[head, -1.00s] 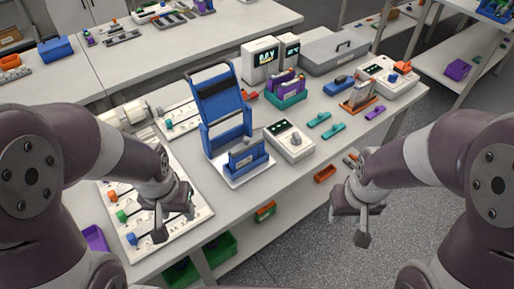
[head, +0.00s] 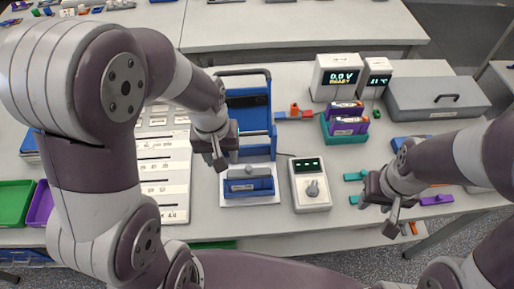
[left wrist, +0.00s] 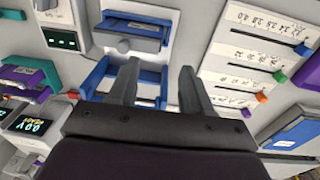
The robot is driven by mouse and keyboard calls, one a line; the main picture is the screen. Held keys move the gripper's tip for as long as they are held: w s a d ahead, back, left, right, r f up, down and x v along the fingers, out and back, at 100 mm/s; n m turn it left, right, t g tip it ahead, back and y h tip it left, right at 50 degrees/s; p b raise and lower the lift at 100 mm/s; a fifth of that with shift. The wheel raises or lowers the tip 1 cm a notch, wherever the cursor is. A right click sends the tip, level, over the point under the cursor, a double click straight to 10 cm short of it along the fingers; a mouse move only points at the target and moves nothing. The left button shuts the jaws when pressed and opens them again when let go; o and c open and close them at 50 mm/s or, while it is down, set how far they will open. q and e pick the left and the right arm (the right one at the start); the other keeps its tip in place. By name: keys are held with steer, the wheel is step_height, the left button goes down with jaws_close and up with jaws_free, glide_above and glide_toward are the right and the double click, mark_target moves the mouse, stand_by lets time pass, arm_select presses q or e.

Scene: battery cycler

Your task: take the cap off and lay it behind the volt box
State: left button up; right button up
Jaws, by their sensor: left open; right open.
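The volt box (head: 337,78) is a white box with a lit 0.0 V READY display, at the back of the bench; it also shows in the left wrist view (left wrist: 28,124). A small orange piece (head: 294,110) lies left of it, beside the blue fixture (head: 250,110); I cannot tell whether this is the cap. The fixture has a raised frame and a low front block (head: 250,184). My left gripper (head: 221,157) is open and empty at the fixture's left side; its spread fingers show in the left wrist view (left wrist: 160,68). My right gripper (head: 381,210) is open near the bench's front edge.
A second display box (head: 375,78) and a grey case (head: 437,98) stand right of the volt box. A teal holder with purple cells (head: 344,136) is in front. A white knob meter (head: 310,184) stands right of the fixture. A slotted white board (head: 162,170) lies left.

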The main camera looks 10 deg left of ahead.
mark_target(248, 168)
arm_select(q)
steer(key=w+d+r+n+g+h+p, duration=0.1)
steer(key=w+d+r+n+p, duration=0.15)
steer(key=w+r+n, duration=0.45)
steer(key=s+d+f+p, duration=0.1)
steer(key=f, duration=0.3)
steer(key=s+f+n+p, duration=0.1)
steer(key=f, duration=0.3)
steer(key=s+d+f+n, duration=0.1)
steer(key=s+f, duration=0.1)
steer(key=f, duration=0.3)
steer(key=shift+d+f+g+p, duration=0.1)
steer(key=shift+d+g+p, duration=0.2)
steer(key=shift+d+p, duration=0.1)
steer(key=shift+f, duration=0.5)
jaws_close()
arm_select(e)
step_height(248, 168, up, 6)
steer(key=s, duration=0.1)
steer(key=shift+a+r, duration=0.2)
steer(key=shift+a, duration=0.05)
